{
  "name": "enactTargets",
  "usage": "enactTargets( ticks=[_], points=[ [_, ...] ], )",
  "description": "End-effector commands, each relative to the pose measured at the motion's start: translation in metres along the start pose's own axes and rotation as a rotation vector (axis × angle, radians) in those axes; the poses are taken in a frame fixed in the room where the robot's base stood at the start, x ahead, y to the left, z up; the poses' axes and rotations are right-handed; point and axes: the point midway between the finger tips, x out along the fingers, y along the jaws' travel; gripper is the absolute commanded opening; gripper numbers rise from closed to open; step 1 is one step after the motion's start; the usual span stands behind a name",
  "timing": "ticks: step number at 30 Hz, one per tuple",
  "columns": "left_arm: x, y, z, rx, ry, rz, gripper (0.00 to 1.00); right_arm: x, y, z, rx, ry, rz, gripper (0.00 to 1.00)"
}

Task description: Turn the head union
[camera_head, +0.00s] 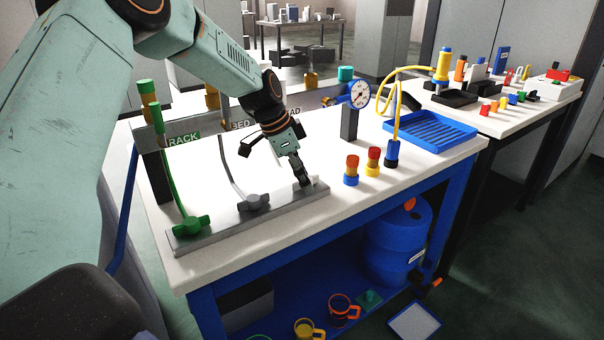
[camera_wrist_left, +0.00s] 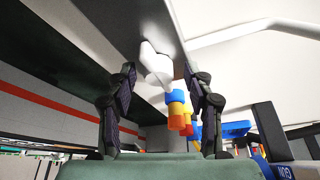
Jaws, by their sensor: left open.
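The head union (camera_head: 311,182) is a light grey fitting at the right end of the grey bar (camera_head: 240,224) on the white bench, below the partly hidden HEAD label (camera_head: 291,112). My left gripper (camera_head: 302,176) points down at it and hides much of it. In the left wrist view the pale, winged union (camera_wrist_left: 157,66) lies between the two spread fingers of the left gripper (camera_wrist_left: 159,74), with gaps on both sides. The gripper is open and holds nothing. My right gripper is not in view.
On the same bar stand a green union (camera_head: 191,226) with a green hose and a dark grey union (camera_head: 254,202) with a grey hose. A dial gauge (camera_head: 358,94), several coloured caps (camera_head: 352,170) and a blue tray (camera_head: 432,130) stand to the right.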

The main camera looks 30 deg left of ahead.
Motion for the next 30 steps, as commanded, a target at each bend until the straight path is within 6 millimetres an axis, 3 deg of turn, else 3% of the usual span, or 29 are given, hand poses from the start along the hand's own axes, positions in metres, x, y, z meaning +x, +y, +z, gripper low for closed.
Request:
enactTargets(
  ticks=[5, 19, 24, 30],
  points=[
    [-0.012, 0.0, -0.001, 0.0, 0.003, 0.0, 0.52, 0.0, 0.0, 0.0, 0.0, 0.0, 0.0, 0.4],
    [-0.101, -0.001, -0.001, 0.0, 0.003, -0.002, 0.52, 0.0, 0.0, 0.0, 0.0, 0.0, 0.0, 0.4],
    [-0.116, -0.001, 0.0, 0.0, 0.001, -0.001, 0.52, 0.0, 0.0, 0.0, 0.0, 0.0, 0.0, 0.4],
    [-0.12, -0.001, 0.0, -0.001, 0.0, 0.0, 0.52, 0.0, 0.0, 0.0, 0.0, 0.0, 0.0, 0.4]
  ],
)
